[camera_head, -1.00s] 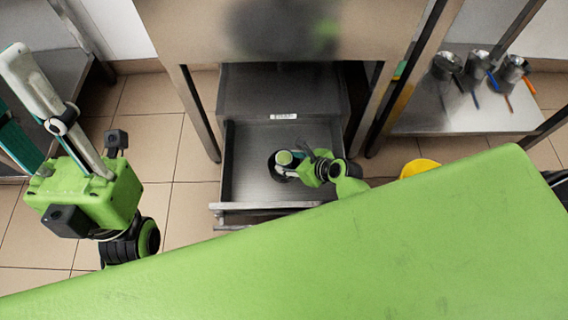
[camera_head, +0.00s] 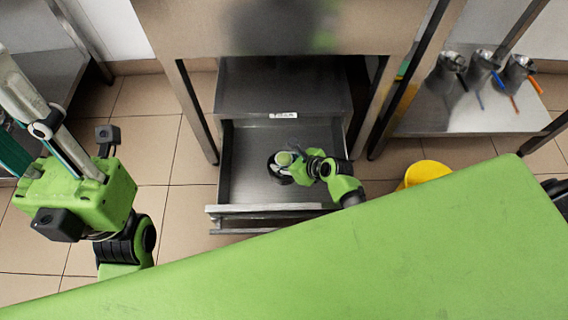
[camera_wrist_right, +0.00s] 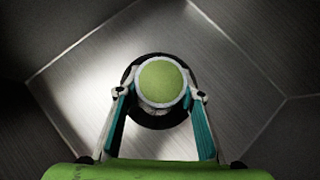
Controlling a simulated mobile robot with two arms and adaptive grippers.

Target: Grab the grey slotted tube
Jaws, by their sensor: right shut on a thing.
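The grey slotted tube shows in the right wrist view as a pale round rim (camera_wrist_right: 139,96) around a green disc-like top. A dark ring lies around its foot; its slots cannot be seen from above. My right gripper (camera_wrist_right: 162,96) has one teal-padded finger on each side of it and is shut on it. In the head view, my right gripper (camera_head: 284,165) reaches into the open steel drawer (camera_head: 245,170), where the tube's green top shows small. My left gripper (camera_head: 22,125) is at the left, its fingers apart and partly cut off by the frame edge.
The drawer's front edge (camera_head: 270,209) and side walls surround my right gripper. A steel table (camera_head: 290,30) stands above. A yellow bucket (camera_head: 427,170) is on the tiles at the right. Several metal containers (camera_head: 480,68) stand on a low shelf (camera_head: 470,112). The drawer's left part is clear.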

